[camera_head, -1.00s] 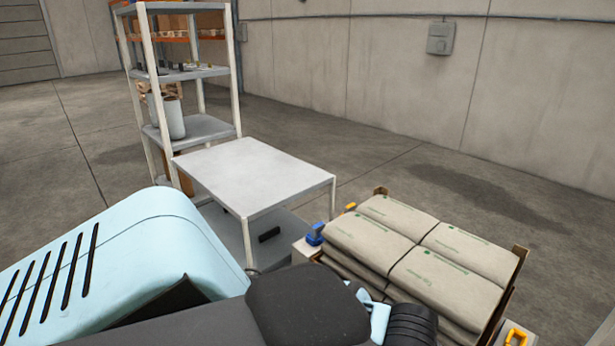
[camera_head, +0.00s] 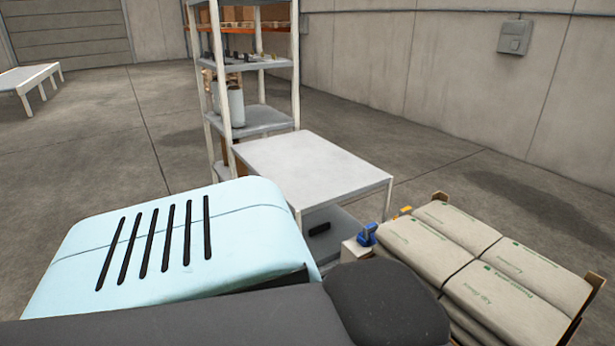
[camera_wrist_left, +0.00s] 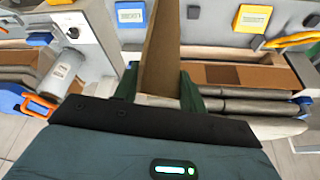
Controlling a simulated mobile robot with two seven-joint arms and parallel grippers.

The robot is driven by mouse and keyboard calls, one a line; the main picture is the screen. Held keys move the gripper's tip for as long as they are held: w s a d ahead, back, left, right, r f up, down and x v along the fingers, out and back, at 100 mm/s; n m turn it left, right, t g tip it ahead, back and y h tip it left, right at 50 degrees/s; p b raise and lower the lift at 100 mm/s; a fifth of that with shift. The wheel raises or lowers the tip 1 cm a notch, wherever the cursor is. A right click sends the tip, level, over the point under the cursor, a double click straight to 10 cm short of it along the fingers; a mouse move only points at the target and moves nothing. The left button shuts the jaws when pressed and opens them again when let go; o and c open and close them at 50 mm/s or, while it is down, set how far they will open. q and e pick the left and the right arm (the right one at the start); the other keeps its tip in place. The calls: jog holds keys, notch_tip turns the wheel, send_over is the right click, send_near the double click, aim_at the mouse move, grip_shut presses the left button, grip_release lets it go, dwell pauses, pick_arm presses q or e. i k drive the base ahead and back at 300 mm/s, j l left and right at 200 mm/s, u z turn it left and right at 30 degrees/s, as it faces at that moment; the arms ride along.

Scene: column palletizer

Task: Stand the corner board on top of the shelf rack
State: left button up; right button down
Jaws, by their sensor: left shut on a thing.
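The shelf rack (camera_head: 262,122) stands beyond a white table in the head view, with pale uprights and grey shelves. Its top is cut off by the upper edge of the picture. In the left wrist view, the brown corner board (camera_wrist_left: 161,55) rises between the dark green fingers of my left gripper (camera_wrist_left: 160,88), which is shut on it. The far end of the board runs out of the top of that view. Neither the board nor my left gripper shows in the head view. My right gripper is not in view.
A white-topped table (camera_head: 310,165) stands in front of the rack. Bagged sacks (camera_head: 480,260) are stacked on its right. A second table (camera_head: 28,76) is at far left. Open floor (camera_head: 110,145) lies left of the rack. My own body covers the bottom of the head view.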

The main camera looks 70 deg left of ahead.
aim_at(297, 175)
jog(key=k+j+u, duration=0.1)
jog(key=j, duration=1.05)
jog(key=k+j+u, duration=0.1)
jog(key=j, duration=1.1)
jog(key=k+j, duration=0.15)
jog(key=j, duration=1.05)
jog(key=k+u, duration=0.05)
